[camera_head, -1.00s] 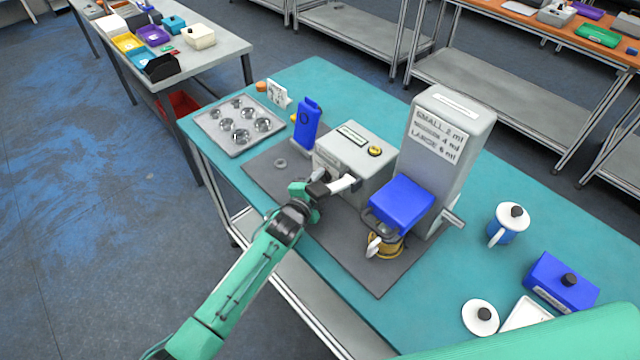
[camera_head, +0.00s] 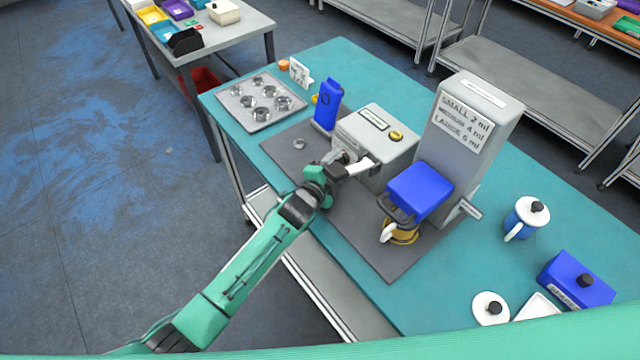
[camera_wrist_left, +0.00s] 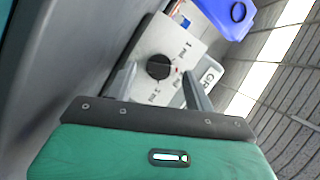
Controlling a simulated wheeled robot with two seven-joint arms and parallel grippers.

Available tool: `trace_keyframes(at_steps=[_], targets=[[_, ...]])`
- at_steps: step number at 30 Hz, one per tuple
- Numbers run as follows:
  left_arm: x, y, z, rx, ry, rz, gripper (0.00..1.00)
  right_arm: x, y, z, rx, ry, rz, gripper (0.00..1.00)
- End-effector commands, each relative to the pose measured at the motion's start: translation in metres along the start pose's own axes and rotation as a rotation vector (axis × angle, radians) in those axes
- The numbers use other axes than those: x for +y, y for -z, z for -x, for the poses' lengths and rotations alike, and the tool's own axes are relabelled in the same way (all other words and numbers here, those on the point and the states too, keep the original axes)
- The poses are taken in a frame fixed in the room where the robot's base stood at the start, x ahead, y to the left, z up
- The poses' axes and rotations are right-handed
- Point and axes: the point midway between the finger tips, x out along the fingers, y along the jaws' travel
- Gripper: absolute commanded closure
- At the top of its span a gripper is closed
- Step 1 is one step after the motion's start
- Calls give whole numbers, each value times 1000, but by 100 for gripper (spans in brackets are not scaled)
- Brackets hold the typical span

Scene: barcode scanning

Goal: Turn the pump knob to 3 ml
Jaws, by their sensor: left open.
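The pump is a grey box (camera_head: 392,142) with a yellow button on top, standing on the dark mat. Its round black knob (camera_wrist_left: 160,67) shows in the left wrist view on a pale face plate with ml markings around it. Which marking the knob points to cannot be told. My left gripper (camera_head: 357,164) is open at the front of the box and hides the knob in the head view. In the left wrist view its fingers (camera_wrist_left: 158,76) stand on either side of the knob; contact cannot be told. My right gripper is out of view.
A tall grey dispenser (camera_head: 478,115) with a blue block (camera_head: 420,190) stands right of the pump. A blue upright object (camera_head: 327,104) and a tray of metal pieces (camera_head: 248,114) are to the left. A blue-white mug (camera_head: 522,222) and blue box (camera_head: 574,282) stand at right.

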Motion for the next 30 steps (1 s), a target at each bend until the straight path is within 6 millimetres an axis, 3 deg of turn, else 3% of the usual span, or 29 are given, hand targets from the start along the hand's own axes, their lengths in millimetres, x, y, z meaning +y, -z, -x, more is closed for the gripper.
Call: trace_keyframes(at_steps=[18, 24, 30], targets=[[3, 0, 102, 0, -3, -1, 47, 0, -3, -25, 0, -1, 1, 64], [2, 0, 121, 0, -2, 0, 47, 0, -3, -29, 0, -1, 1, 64], [1, 0, 126, -1, -2, 0, 47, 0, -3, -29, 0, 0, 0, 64]])
